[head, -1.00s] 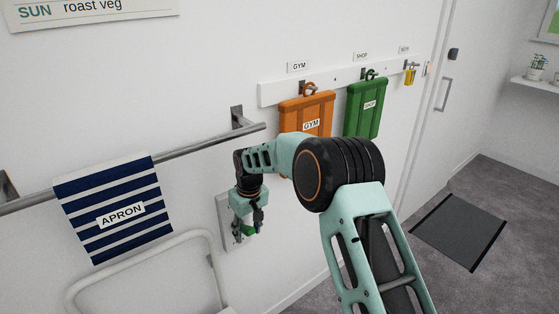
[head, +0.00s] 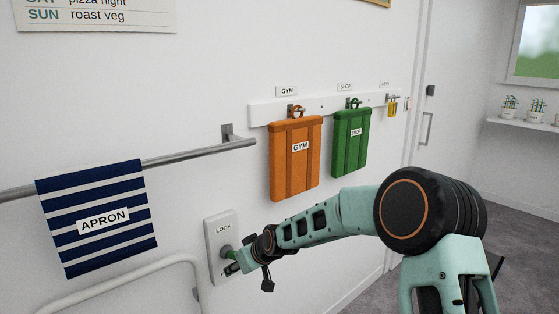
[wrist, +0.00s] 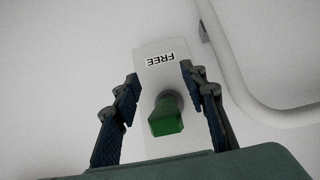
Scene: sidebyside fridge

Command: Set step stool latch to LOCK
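The latch is a pale wall plate (head: 213,240) with a LOCK label (head: 223,229) near its top in the head view. A green latch handle (head: 227,252) stands out from it, partly hidden by my gripper. In the wrist view the green handle (wrist: 166,116) is between my two fingers, with a visible gap on each side. A FREE label (wrist: 160,59) reads upside down on the plate (wrist: 150,50) beyond it. My gripper (wrist: 160,76) is open around the handle. The step stool's white tube frame (head: 120,285) is left of the plate.
A towel rail (head: 200,151) with a striped apron cloth (head: 100,215) sticks out above left. An orange GYM bag (head: 295,160) and a green SHOP bag (head: 351,143) hang from a rack (head: 318,106) above my arm. A door (head: 450,110) is at right.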

